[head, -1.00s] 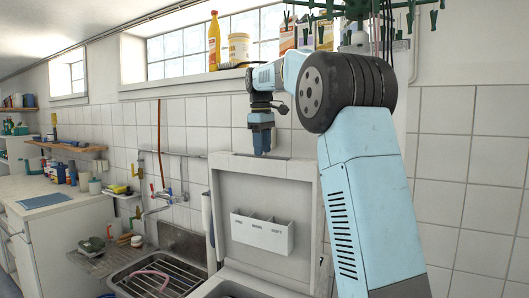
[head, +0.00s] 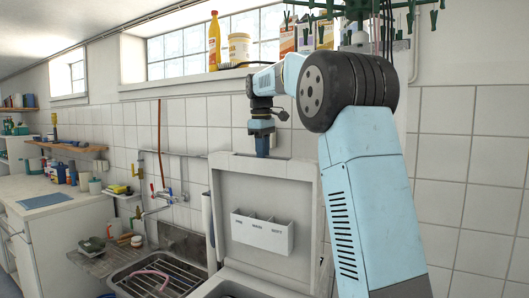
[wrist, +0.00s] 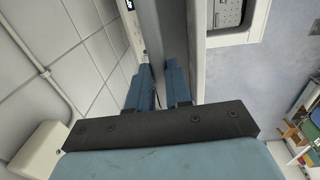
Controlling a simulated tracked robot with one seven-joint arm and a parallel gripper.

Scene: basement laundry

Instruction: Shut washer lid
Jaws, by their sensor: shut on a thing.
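The washer lid (head: 225,200) stands open and upright against the tiled wall in the head view. A white three-part dispenser (head: 262,234) is on its inner face. My gripper (head: 263,152) is at the lid's top edge, pointing down. In the wrist view, the blue fingers of my gripper (wrist: 158,85) are on either side of the lid's edge (wrist: 152,35) and are shut on it. The fingertips' far ends are partly hidden behind the lid in the head view. The washer opening (head: 228,290) shows only in part at the bottom.
A sink (head: 160,272) with a rack and a tap (head: 155,210) is left of the washer. A window sill above holds a yellow bottle (head: 214,42), a tub (head: 240,48) and cartons. A green hanging dryer (head: 375,12) is above my arm.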

